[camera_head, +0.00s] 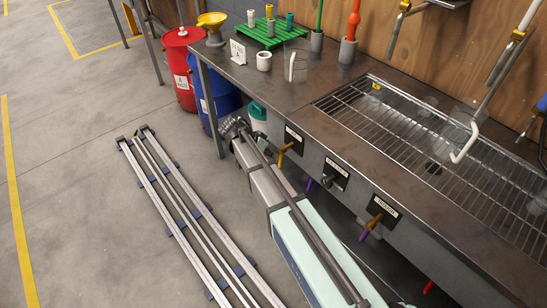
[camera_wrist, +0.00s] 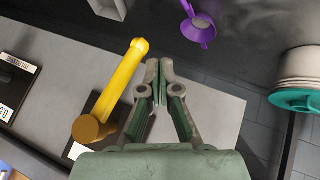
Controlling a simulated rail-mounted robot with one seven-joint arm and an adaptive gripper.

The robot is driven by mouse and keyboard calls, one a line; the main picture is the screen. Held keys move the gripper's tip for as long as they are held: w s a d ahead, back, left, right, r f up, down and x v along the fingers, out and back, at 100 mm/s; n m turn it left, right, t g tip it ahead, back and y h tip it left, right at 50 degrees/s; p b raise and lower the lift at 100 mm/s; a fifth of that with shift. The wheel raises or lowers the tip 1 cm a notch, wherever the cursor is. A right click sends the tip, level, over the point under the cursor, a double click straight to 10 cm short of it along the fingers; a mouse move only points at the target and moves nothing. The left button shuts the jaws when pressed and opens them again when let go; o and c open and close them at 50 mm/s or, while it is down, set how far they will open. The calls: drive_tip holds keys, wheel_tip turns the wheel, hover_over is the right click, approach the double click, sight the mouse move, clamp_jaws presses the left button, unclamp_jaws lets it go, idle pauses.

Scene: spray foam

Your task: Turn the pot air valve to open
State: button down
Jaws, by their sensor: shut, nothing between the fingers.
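A valve with a yellow lever (camera_wrist: 122,80) and a brownish-gold round hub (camera_wrist: 92,130) is left of my gripper in the wrist view. The lever's free end points up. It also shows in the head view as a yellow handle (camera_head: 284,150) on the bench front. I cannot read its label, so I cannot tell whether it is the pot air valve. My gripper (camera_wrist: 160,72) is shut and empty, with its fingertips just right of the lever; I cannot tell whether they touch it. In the head view my gripper (camera_head: 233,124) is at the bench front.
The bench front carries other labelled valves, including a dark one (camera_head: 328,180) and a yellow-purple one (camera_head: 373,222). A purple cup-like part (camera_wrist: 199,32) is at the wrist view's top. A white reel-like item with a teal rim (camera_wrist: 296,100) is at right. Drums (camera_head: 183,65) stand beyond the bench.

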drive_tip(key=w+a+r+b, duration=0.1)
drive_tip(key=w+a+b, duration=0.1)
drive_tip(key=w+a, duration=0.6)
drive_tip(key=s+a+f+n+t+h+b, duration=0.1)
drive_tip(key=s+a+f+n+b, duration=0.15)
drive_tip(key=s+a+f, duration=0.45)
drive_tip(key=s+d+r+n+t+h+b, duration=0.25)
drive_tip(key=s+n+t+h, duration=0.2)
drive_tip(key=s+n, duration=0.25)
wheel_tip(320, 180, up, 4)
drive_tip(key=n+t+h, duration=0.2)
drive_tip(key=n+t, duration=0.2)
drive_tip(key=n, duration=0.1)
drive_tip(key=w+d+p, duration=0.1)
drive_tip(key=w+d, duration=0.2)
drive_tip(key=d, duration=0.8)
drive_tip(key=shift+w+d, duration=0.25)
drive_tip(key=shift+d, duration=0.15)
drive_tip(key=shift+f+g+y, duration=0.1)
drive_tip(key=shift+g+y, duration=0.15)
